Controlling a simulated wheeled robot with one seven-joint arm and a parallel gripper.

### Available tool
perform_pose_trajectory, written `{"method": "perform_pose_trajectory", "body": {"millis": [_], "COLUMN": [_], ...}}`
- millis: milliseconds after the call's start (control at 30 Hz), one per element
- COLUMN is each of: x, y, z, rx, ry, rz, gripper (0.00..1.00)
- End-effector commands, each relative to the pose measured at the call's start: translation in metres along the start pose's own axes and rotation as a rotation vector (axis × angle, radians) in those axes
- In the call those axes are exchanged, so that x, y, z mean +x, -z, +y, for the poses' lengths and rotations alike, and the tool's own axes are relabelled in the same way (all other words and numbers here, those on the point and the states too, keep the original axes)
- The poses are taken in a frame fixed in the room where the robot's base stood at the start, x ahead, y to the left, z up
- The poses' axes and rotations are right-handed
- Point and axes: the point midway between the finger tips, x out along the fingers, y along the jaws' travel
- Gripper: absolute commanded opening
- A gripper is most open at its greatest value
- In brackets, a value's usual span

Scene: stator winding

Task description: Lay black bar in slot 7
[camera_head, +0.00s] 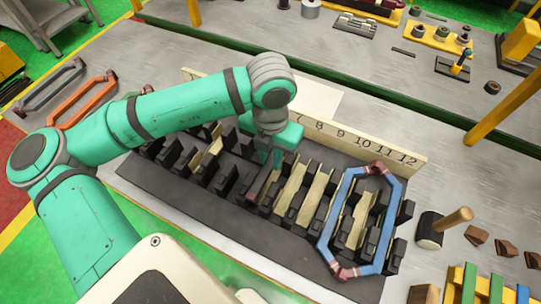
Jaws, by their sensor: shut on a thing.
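The stator block (175,203) is a dark slotted base with rows of black teeth. A cream number board (345,146) stands along its back edge, with 7 to 12 readable. My gripper (268,160) points down over the middle of the block, just left of the mark 7. It is shut on a dark bar (259,186), which slants down among the teeth in front of it. The fingertips are partly hidden by my wrist. I cannot tell whether the bar touches the slot floor. Pale strips (292,190) line some slots to the right.
A blue hexagonal coil (331,217) lies over the right end of the block. A mallet (442,228) and brown wedges (506,247) lie to the right. Orange (82,100) and grey (50,86) coils lie at the left. A yellow post (503,96) rises at the right.

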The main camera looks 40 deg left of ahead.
Motion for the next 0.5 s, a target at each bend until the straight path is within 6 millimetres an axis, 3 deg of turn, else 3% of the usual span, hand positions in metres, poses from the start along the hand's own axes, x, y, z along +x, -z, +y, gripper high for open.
{"method": "perform_pose_trajectory", "body": {"millis": [500], "x": [0.013], "y": [0.0], "z": [0.0], "rx": [-0.001], "ry": [0.0], "rz": [-0.001], "gripper": [0.0]}}
